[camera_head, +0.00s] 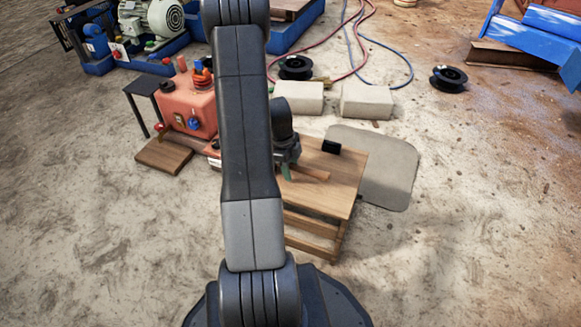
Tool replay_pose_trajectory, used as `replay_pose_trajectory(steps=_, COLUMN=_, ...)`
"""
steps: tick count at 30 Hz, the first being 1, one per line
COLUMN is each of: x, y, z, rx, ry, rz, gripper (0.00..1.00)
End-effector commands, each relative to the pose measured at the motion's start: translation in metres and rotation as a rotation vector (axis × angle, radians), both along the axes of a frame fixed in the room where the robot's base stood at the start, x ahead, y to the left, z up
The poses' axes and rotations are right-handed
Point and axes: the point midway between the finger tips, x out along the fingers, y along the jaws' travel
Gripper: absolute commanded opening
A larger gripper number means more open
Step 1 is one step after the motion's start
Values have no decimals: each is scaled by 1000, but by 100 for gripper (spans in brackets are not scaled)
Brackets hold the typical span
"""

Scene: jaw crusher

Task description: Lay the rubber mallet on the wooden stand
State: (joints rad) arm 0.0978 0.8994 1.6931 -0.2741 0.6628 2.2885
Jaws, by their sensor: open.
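The wooden stand (338,193) is a low table with a slatted shelf, right of my arm. A small black block (331,147) lies on its top near the back edge; it may be the mallet's head. A brown wooden bar (310,173), like a handle, lies over the top nearer the front. I cannot tell whether bar and block are joined. My gripper (287,172) points down at the stand's left part, by the bar's left end, with a green piece showing below it. It is open; its fingertips are mostly hidden by my arm.
An orange-red box unit (190,108) with knobs stands left of my arm, near a small dark table (147,88) and a wooden board (164,156).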

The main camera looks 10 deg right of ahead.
Motion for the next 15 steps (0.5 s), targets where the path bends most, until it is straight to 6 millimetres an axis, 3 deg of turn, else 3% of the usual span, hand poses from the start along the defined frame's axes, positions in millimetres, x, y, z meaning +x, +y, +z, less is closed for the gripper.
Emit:
replay_pose_trajectory(steps=5, x=1, y=1, z=12, rx=0, ry=-2, rz=0, gripper=44)
replay_pose_trajectory(steps=15, x=9, y=12, z=84, rx=0, ry=-4, rz=0, gripper=44)
